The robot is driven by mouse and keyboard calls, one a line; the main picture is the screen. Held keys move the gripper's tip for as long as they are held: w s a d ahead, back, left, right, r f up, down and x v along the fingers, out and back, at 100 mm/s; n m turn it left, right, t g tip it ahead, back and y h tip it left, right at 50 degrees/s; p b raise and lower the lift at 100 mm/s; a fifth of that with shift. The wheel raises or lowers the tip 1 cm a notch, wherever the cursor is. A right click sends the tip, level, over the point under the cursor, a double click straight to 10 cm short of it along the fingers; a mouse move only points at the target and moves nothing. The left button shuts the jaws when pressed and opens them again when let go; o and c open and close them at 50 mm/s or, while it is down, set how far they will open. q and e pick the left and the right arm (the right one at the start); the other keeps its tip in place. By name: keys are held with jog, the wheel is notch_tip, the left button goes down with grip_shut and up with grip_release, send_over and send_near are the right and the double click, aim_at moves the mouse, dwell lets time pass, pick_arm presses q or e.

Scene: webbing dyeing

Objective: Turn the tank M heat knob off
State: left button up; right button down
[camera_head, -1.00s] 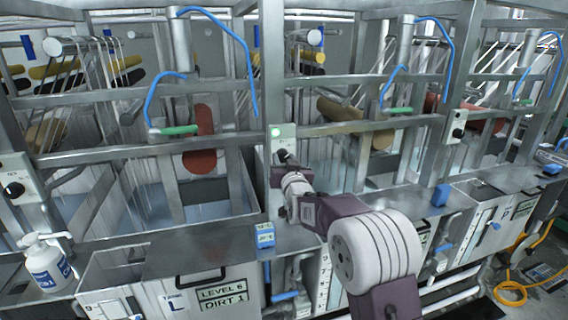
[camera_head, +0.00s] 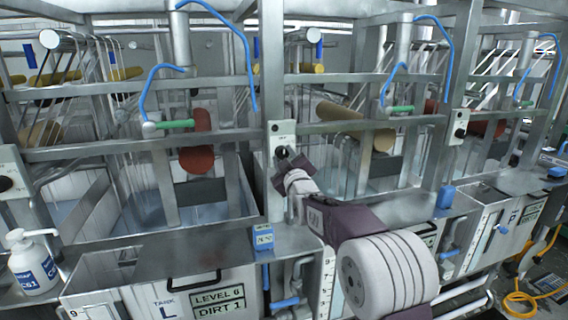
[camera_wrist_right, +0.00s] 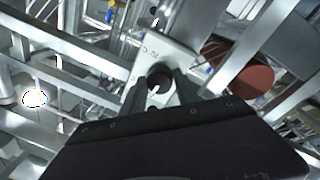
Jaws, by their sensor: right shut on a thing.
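The black heat knob (camera_wrist_right: 160,77) sits on a pale control panel (camera_wrist_right: 182,54), between the two fingertips of my right gripper (camera_wrist_right: 159,92) in the right wrist view. The gripper is shut on the knob. In the head view the same panel (camera_head: 282,131) is mounted on a steel post, and my right gripper (camera_head: 285,164) reaches it from below right. The knob is mostly covered there, and no green light shows on the panel. My left gripper is not in view.
Tank L's front (camera_head: 170,302) is at lower left, with a white pump bottle (camera_head: 34,268) on the ledge beside it. Steel rails cross near the panel. Other knob panels stand at far left (camera_head: 8,182) and right (camera_head: 459,128). A blue block (camera_head: 263,238) is below the post.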

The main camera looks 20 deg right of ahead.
jog(key=shift+n, duration=0.6)
jog(key=shift+b, duration=0.3)
jog(key=c, duration=0.9)
grip_release()
jog(key=shift+s, duration=0.1)
jog(key=shift+s+f+b, duration=0.15)
jog(key=shift+s+b, duration=0.2)
jog(key=s, duration=0.2)
jog(key=s+b, duration=0.1)
jog(key=s, duration=0.2)
jog(key=s+b, duration=0.1)
jog(key=s, duration=0.2)
jog(key=shift+f, duration=0.25)
